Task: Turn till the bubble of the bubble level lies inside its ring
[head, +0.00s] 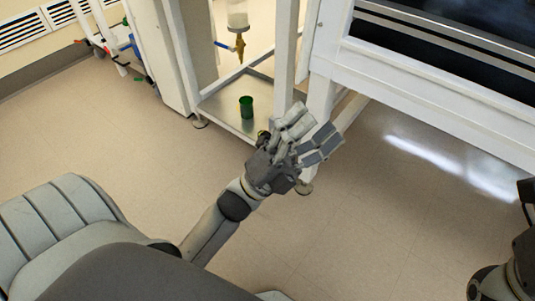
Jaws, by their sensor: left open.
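I cannot make out a bubble level, its bubble or its ring in the head view. My left gripper (316,130) is open, its grey fingers spread, with nothing seen between them. It is in front of the foot of a white frame post (320,100) and hides part of it. I cannot tell whether it touches the post. A small yellowish spot shows at the gripper's left side, too small to identify. Part of my right arm shows at the right edge; its fingers are not seen.
A green cup (246,107) stands on a low metal shelf (222,107) left of my left gripper. A white cabinet frame (430,90) fills the upper right. The tiled floor (390,220) is clear.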

